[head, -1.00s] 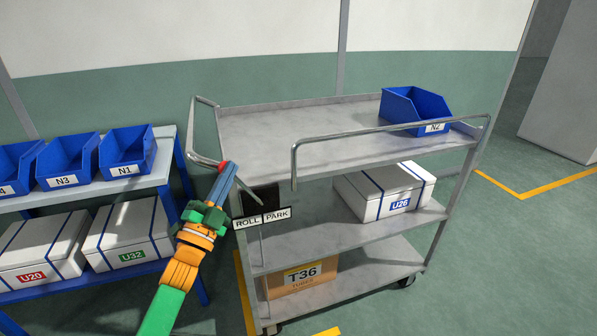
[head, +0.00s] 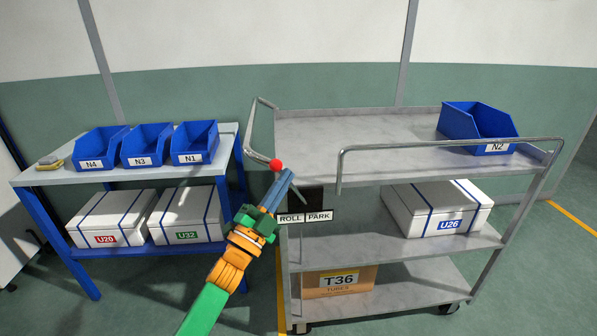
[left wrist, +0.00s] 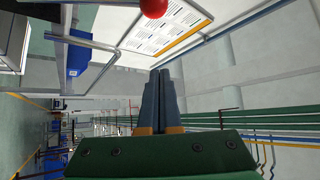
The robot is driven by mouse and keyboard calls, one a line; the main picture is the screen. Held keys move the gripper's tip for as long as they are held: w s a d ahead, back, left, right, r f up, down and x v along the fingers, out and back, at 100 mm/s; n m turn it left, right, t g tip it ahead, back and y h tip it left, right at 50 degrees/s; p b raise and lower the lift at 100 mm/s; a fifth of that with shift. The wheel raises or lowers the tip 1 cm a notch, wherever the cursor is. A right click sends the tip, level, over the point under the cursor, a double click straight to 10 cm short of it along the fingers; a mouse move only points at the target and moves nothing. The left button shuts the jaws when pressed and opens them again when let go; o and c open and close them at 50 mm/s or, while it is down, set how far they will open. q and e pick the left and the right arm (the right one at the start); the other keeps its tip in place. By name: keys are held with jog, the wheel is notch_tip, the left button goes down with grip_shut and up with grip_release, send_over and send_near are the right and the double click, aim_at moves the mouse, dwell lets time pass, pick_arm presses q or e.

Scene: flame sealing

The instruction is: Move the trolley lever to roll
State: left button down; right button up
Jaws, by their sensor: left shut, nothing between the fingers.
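The grey trolley (head: 350,130) stands right of centre in the head view. Its lever has a red ball knob (head: 275,165) at the trolley's left end, beside a black plate and the ROLL and PARK label (head: 305,217). The lever leans up and left, on the ROLL side; its rod is partly hidden by my gripper. My left gripper (head: 286,175) is shut and empty, its fingertips just right of and below the knob. I cannot tell whether they touch. The knob also shows at the top of the left wrist view (left wrist: 153,7), beyond the fingertips. My right gripper is not in view.
A push handle (head: 252,130) rises beside the knob. The trolley carries blue bin N2 (head: 475,125), white box U26 (head: 440,205) and carton T36 (head: 338,282). A blue-framed table (head: 60,177) with several bins and boxes stands at left.

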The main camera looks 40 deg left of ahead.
pick_arm(q)
jog(key=a+v, duration=0.1)
jog(key=v, duration=0.5)
jog(key=shift+a+f+b, duration=0.15)
jog(key=shift+a+b, duration=0.05)
jog(key=shift+b, duration=0.25)
jog(key=shift+a, duration=0.1)
